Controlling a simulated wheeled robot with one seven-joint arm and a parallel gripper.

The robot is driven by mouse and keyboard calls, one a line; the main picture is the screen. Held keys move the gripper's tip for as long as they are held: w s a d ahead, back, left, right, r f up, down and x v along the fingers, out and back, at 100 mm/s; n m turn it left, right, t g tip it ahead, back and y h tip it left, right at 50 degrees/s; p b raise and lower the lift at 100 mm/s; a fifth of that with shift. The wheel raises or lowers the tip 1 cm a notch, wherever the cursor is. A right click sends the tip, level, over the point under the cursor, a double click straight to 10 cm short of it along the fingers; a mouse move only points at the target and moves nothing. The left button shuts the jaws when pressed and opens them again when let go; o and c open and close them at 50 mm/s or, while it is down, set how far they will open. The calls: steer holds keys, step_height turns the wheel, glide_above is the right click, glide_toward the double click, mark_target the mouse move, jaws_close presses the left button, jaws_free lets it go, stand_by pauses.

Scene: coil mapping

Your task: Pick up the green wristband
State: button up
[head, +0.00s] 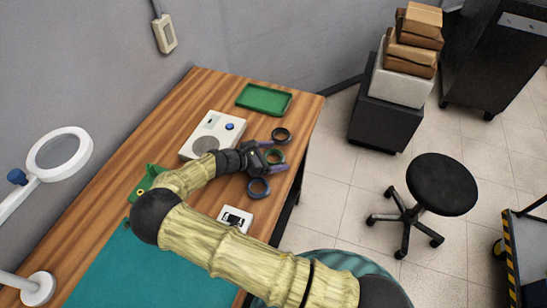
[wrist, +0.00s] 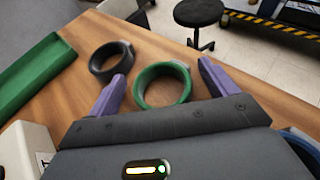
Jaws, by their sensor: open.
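The green wristband (wrist: 139,92) is a ring on the wooden table, between the two purple fingers of my gripper (wrist: 165,80) in the wrist view. It looks upright or tilted on the wood. In the head view the green wristband (head: 281,155) shows just between the fingertips of my gripper (head: 284,156), partly hidden by them. My gripper is open, with a finger on each side of the ring and a gap visible on the right. I cannot tell whether the left finger touches it.
A black ring (head: 281,134) lies beyond the gripper and a blue ring (head: 258,188) on the near side. A green tray (head: 264,98) and a white device (head: 199,135) stand on the table (head: 180,95). The table's right edge is close.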

steer(key=c, duration=1)
steer(key=shift+r, duration=0.1)
steer(key=shift+c, duration=0.2)
step_height(320, 180, up, 10)
steer(key=shift+f+b, duration=0.1)
steer(key=shift+b, duration=0.65)
